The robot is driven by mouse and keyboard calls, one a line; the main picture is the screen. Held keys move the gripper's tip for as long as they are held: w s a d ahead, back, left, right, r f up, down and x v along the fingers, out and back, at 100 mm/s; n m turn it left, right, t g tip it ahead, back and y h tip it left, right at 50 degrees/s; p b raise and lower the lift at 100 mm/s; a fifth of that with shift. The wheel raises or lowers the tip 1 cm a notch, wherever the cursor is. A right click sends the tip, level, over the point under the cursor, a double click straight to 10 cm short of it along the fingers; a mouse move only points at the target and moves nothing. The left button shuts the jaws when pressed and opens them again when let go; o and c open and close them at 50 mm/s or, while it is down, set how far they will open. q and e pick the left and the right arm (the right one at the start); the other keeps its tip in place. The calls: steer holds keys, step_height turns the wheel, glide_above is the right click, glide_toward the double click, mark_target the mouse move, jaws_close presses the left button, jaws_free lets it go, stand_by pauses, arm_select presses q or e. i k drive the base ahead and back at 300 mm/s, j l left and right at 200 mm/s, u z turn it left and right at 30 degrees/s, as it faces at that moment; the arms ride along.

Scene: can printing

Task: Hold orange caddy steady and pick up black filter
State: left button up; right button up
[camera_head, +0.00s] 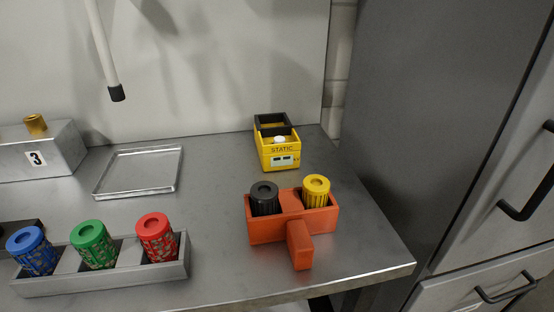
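The orange caddy (267,231) stands on the metal counter near its front right, with its handle block pointing towards the front edge. The black filter (264,196) stands upright in the caddy's left compartment. A yellow filter (316,190) stands upright in its right compartment. Neither of my grippers shows in the head view.
A yellow box marked STATIC (279,158) stands behind the caddy. A grey rack (112,276) with blue, green and red cylinders is at the front left. A shallow metal tray (139,171) and a block marked 3 (62,150) lie behind it. A grey cabinet (420,110) stands right.

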mark_target(264, 194)
steer(key=i+l+u, duration=0.15)
steer(key=l+u, duration=0.25)
steer(key=i+l+u, duration=0.15)
steer(key=l+u, duration=0.25)
steer(key=j, duration=0.05)
